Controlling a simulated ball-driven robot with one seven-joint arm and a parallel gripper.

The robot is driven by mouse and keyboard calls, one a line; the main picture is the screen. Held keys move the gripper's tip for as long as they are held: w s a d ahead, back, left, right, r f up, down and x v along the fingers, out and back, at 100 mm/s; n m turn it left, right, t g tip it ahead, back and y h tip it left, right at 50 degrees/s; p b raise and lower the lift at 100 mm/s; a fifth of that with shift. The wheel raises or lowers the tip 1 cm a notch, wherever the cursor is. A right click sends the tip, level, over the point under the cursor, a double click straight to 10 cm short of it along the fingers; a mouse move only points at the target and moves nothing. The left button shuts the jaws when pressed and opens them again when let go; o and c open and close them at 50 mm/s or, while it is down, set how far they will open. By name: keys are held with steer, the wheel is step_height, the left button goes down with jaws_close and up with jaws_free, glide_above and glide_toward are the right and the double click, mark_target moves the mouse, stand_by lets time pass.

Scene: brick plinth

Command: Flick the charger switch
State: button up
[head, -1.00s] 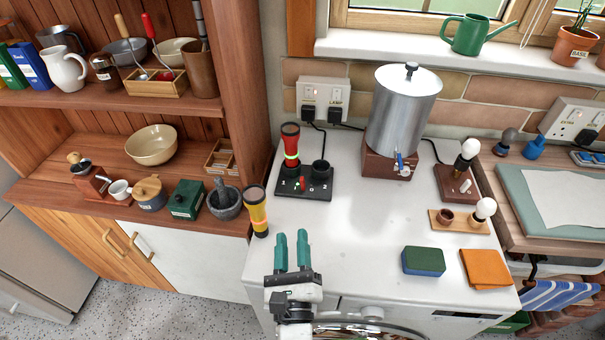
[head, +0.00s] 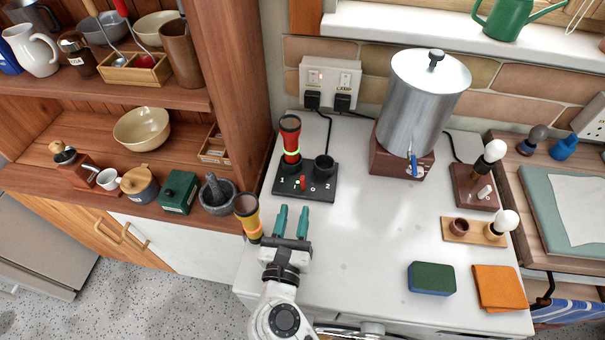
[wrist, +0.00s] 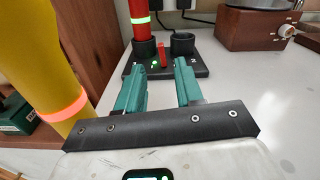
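The charger (head: 325,192) is a black block with two round sockets, marked 1 and 2, on the white worktop. Its small red switch (head: 303,183) stands between the numbers, and it also shows in the wrist view (wrist: 162,55). I cannot tell which way it leans. A red torch (head: 290,137) stands in the left socket; the right socket (head: 324,165) is empty. A small green light shows near the 1 in the wrist view (wrist: 154,66). My gripper (head: 293,209) is open and empty, its teal fingers (wrist: 160,75) pointing at the charger from just in front, apart from the switch.
A yellow torch (head: 248,217) stands close left of my gripper. A wall socket (head: 328,83) with plugs is behind the charger. A metal urn (head: 416,105) stands to the right. A sponge (head: 431,279) and orange cloth (head: 501,287) lie at front right. The middle worktop is clear.

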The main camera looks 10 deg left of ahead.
mark_target(302, 181)
steer(key=w, duration=1)
steer(key=shift+d+p, duration=0.2)
steer(key=shift+p, duration=0.2)
jaws_close()
